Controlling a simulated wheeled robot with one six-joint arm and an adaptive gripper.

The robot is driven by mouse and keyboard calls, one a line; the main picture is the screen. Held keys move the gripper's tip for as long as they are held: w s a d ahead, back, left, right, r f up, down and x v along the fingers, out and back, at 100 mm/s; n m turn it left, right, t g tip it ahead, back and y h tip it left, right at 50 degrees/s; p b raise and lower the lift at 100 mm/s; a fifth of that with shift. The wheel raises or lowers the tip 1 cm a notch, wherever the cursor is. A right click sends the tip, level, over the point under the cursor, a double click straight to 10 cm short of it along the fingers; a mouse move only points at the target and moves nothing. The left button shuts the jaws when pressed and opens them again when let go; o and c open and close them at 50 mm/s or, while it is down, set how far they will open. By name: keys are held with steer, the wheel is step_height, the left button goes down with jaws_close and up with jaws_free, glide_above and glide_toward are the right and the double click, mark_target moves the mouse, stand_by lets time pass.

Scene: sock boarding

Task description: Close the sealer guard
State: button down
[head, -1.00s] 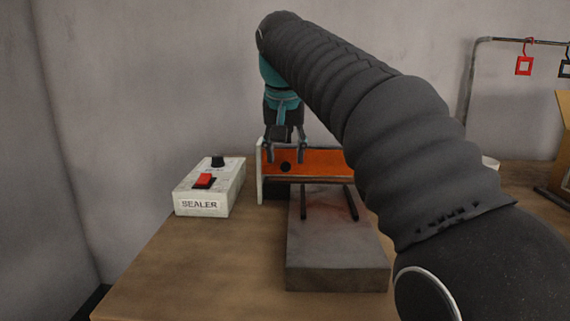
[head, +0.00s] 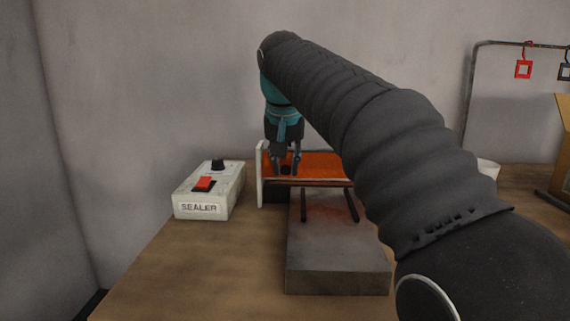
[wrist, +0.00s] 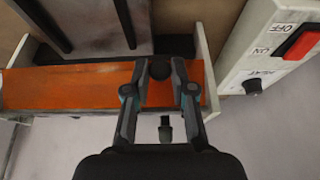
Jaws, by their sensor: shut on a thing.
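The sealer guard is an orange panel (head: 318,166) standing raised at the back of the sealer, above its grey bed (head: 335,252). A dark round knob (wrist: 161,68) sits on the guard. My gripper (head: 286,171) reaches down from above at the guard's left part. In the wrist view, my gripper (wrist: 160,72) has a fingertip on each side of the knob and is shut on it. The orange panel (wrist: 70,88) spreads mostly to the left there. My arm hides the guard's right end in the head view.
The white control box (head: 208,190) labelled SEALER, with a red switch and black dial, stands close left of the sealer. A white cup (head: 489,168), a cardboard box (head: 563,140) and a rack with hanging tags are at the right. The table's front left is clear.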

steer(key=shift+f+t+b, duration=0.5)
steer(key=shift+f+b, duration=0.1)
steer(key=shift+b, duration=0.6)
steer(key=b, duration=0.1)
steer(key=t+b, duration=0.1)
steer(key=shift+w+f+b, duration=0.15)
steer(key=shift+f+b, duration=0.1)
steer(key=shift+b, duration=0.05)
steer(key=t+b, duration=0.2)
steer(key=b, duration=0.1)
steer(key=shift+w+f+b, duration=0.2)
steer(key=shift+f+b, duration=0.1)
steer(key=shift+w+r+t+b, duration=0.1)
steer(key=shift+w+t+b, duration=0.05)
steer(key=shift+t+b, duration=0.55)
steer(key=shift+r, duration=0.1)
steer(key=c, duration=1)
jaws_free()
